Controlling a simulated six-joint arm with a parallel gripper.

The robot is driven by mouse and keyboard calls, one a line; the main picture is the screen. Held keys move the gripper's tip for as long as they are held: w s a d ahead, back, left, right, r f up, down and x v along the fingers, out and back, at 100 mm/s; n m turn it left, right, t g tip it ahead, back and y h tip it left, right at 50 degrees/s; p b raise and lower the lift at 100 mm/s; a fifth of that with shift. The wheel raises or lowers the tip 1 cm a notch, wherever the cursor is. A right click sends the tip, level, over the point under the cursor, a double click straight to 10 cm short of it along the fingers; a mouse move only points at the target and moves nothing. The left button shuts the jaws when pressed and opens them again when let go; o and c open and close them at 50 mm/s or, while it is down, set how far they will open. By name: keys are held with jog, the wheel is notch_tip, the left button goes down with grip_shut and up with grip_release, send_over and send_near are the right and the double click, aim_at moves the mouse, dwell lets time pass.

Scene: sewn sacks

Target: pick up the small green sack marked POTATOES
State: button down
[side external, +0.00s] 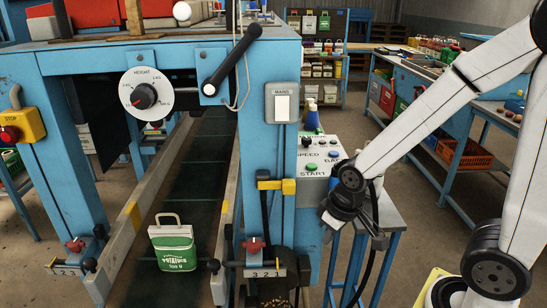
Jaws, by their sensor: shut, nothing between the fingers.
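The small green sack (173,246) has a white top band, a loop handle and white lettering that reads POTATOES. It stands roughly upright on the dark belt (193,190) between the side rails, at the near end of the blue machine. My gripper (332,222) is at the end of the white arm, right of the machine and in front of the control box. It is small in view, shut and empty. It is well to the right of the sack and apart from it, with the machine's right leg between them.
The blue machine frame (268,52) spans over the belt, with a dial (145,94) and a black crank (232,58). A control box (320,155) with buttons stands right of it. Clamps flank the belt's near end. Benches with goods stand behind.

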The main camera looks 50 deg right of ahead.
jog(key=c, duration=0.7)
grip_release()
jog(key=shift+o, duration=0.2)
jog(key=w+a+r+n+t+y, duration=0.1)
jog(key=w+a+r+t, duration=0.2)
jog(key=w, duration=0.7)
jog(key=w+a+r+n+t, duration=0.15)
jog(key=w+a, duration=0.35)
jog(key=w, duration=0.5)
jog(key=w+a+r+n+t+y, duration=0.1)
jog(key=w+a+n+t, duration=0.2)
jog(key=w, duration=0.7)
jog(key=w+a+f+n+t+y, duration=0.3)
jog(key=n+y, duration=0.2)
jog(key=n, duration=0.6)
jog(key=shift+w+a+f+t, duration=0.25)
jog(key=shift+a+t, duration=0.1)
